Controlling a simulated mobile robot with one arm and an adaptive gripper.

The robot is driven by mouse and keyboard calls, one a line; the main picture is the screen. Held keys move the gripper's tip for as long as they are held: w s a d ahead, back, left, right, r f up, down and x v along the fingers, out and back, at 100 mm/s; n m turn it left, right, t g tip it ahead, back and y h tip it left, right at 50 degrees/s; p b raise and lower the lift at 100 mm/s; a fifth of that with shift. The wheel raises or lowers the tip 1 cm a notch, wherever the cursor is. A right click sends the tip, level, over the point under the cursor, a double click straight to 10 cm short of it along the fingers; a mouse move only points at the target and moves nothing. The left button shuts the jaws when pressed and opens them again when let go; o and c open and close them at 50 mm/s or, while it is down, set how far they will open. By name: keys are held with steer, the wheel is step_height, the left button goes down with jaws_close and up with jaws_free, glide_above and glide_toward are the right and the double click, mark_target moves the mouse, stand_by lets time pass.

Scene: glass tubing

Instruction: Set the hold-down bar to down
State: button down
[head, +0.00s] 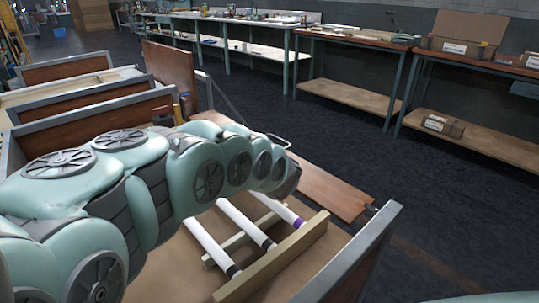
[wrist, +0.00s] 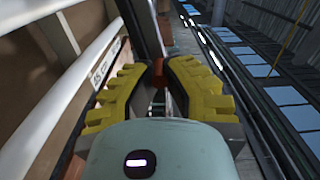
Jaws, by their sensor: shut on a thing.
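My gripper (wrist: 160,76), with yellow ribbed pads, shows in the wrist view. Its fingers are closed in on a small reddish-brown piece (wrist: 158,70) at the end of a dark bar (wrist: 143,28), which seems to be the hold-down bar. In the head view my arm reaches over an open crate and hides the gripper. A thin metal loop (head: 283,141) shows just beyond the arm's end; I cannot tell whether it belongs to the bar. White tubes (head: 215,243) with dark and purple bands lie in the crate across wooden supports, beside a wooden rail (head: 275,262).
The crate's near right wall (head: 355,258) has a grey metal edge. A brown panel (head: 330,190) lies beyond it. More open crates (head: 80,104) stand at left. Workbenches (head: 350,37) line the back, with clear dark floor (head: 240,100) before them. A white tube (wrist: 65,95) runs beside my gripper.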

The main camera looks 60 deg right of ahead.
steer(key=shift+s+d+f+b, duration=0.1)
steer(key=shift+d+f+b, duration=0.1)
steer(key=shift+f+b, duration=0.65)
steer(key=shift+f, duration=0.1)
steer(key=c, duration=0.9)
jaws_free()
steer(key=shift+c, duration=0.2)
steer(key=v, duration=1.2)
